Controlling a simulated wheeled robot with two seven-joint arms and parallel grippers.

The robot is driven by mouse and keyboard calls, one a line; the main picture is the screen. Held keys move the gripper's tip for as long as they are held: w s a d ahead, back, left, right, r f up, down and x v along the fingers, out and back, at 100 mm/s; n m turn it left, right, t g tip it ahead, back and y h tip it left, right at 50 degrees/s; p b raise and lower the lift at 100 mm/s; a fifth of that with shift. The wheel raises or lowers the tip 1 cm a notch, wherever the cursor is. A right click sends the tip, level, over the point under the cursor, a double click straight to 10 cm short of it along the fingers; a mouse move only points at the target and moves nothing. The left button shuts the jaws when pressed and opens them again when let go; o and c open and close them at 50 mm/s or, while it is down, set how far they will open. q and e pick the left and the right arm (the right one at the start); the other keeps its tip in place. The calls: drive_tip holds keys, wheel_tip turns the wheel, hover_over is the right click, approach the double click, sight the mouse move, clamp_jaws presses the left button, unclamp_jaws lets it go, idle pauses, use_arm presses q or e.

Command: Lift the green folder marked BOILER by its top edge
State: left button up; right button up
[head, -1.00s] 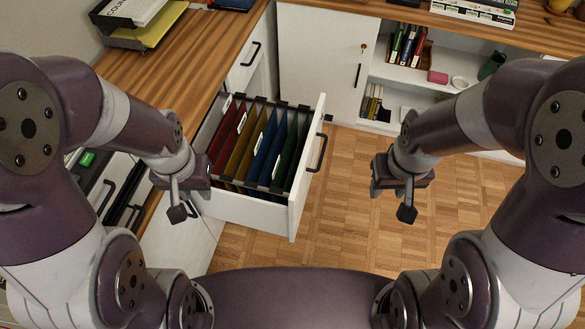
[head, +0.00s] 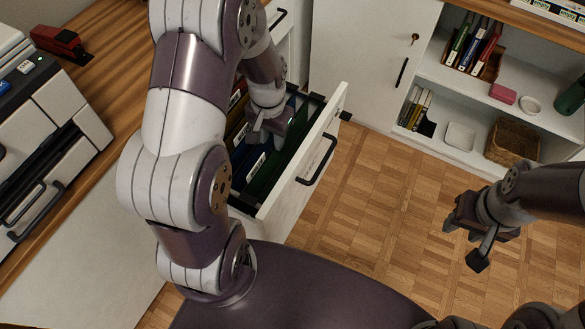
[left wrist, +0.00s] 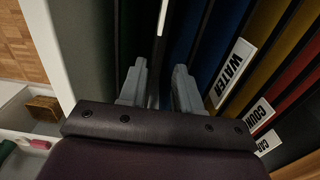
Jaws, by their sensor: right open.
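The green folder (head: 272,172) hangs in the open drawer nearest its front panel, right of the blue folder (head: 249,166). Its BOILER lettering is not readable. My left gripper (head: 266,132) is low over the drawer, pointing down at the folders. In the left wrist view its two fingers (left wrist: 160,88) are apart, with a thin white tab (left wrist: 162,18) seen edge-on in line with the gap between them. I cannot tell whether they touch a folder. My right gripper (head: 466,226) is open and empty over the floor, away from the drawer.
The drawer's white front (head: 303,160) with its dark handle stands beside the green folder. Blue, yellow and red folders sit close on the other side, one labelled WATER (left wrist: 230,70). A white shelf unit (head: 480,100) stands behind. The wooden floor (head: 370,220) is clear.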

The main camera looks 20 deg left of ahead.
sight(277, 154)
use_arm(q)
drive_tip(key=f, duration=0.2)
drive_tip(key=f+b, duration=0.1)
drive_tip(key=f, duration=0.2)
drive_tip(key=d+f+b, duration=0.1)
drive_tip(key=f, duration=0.1)
drive_tip(key=shift+w+f, duration=0.15)
drive_tip(key=shift+f, duration=0.1)
use_arm(e)
drive_tip(key=f, duration=0.3)
drive_tip(key=shift+w+d, duration=0.1)
drive_tip(key=shift+w, duration=0.1)
use_arm(q)
drive_tip(key=shift+r, duration=0.1)
clamp_jaws()
idle(0.4)
